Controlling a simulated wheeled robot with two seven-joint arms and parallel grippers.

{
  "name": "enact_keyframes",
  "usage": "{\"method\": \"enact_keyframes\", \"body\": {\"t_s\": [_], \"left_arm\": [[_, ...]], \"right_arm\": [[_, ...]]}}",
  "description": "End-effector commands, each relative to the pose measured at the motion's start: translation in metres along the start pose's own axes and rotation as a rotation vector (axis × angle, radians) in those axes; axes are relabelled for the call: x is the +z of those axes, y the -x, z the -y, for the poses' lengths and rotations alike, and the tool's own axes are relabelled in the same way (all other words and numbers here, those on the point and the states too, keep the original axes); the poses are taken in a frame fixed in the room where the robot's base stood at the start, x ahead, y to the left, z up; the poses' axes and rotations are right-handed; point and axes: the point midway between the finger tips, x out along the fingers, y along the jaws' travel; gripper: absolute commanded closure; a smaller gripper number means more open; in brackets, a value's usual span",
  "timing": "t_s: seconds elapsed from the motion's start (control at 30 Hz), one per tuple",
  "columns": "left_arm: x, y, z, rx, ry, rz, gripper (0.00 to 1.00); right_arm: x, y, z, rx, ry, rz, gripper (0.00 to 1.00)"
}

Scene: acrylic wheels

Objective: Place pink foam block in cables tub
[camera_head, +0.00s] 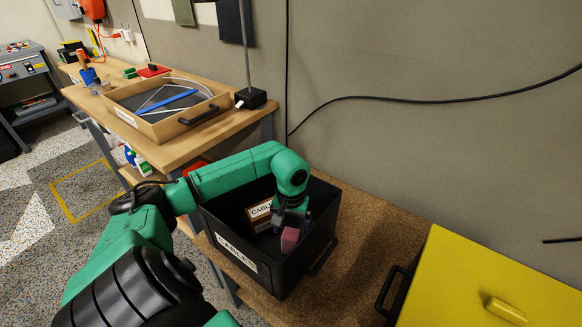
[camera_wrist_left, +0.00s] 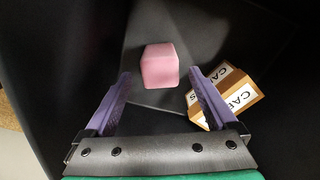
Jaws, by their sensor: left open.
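The cables tub (camera_head: 236,253) is a black open box with a white CABLES label on its front wall. The pink foam block (camera_head: 290,238) is within the tub's opening, just beyond my left gripper (camera_head: 293,214). In the left wrist view the pink block (camera_wrist_left: 159,66) lies ahead of the spread purple fingers, with clear gaps on both sides. My left gripper is open, reaches down into the tub and holds nothing. I cannot tell whether the block touches the tub floor. My right gripper is not in view.
A cardboard box labelled CABLES (camera_wrist_left: 226,97) lies in the tub, right of the block. A yellow lidded box (camera_head: 490,275) stands to the right on the brown surface (camera_head: 372,225). A wooden tray (camera_head: 165,128) sits on the bench behind. The wall is close behind the tub.

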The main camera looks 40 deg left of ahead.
Motion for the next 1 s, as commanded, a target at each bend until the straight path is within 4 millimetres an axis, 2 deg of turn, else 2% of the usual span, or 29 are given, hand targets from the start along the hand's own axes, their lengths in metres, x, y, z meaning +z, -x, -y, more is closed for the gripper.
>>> {"method": "enact_keyframes", "body": {"t_s": [0.1, 0.23, 0.37, 0.83, 0.9, 1.0], "left_arm": [[-0.001, 0.031, 0.0, -0.001, 0.0, -0.005, 0.09], [0.0, 0.052, 0.0, 0.0, -0.001, -0.002, 0.09], [0.0, 0.058, 0.0, -0.001, 0.0, 0.001, 0.09], [0.0, 0.059, 0.0, 0.0, 0.0, 0.001, 0.09], [0.0, 0.067, 0.0, 0.0, 0.0, 0.001, 0.09], [0.0, 0.089, 0.0, 0.0, 0.0, 0.0, 0.09]], "right_arm": [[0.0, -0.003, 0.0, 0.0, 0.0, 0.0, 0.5], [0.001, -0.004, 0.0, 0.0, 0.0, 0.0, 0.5], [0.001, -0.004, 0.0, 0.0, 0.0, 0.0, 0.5], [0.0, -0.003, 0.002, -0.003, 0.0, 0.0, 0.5], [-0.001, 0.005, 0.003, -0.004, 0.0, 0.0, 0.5], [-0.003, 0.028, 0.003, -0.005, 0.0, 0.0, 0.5]]}}
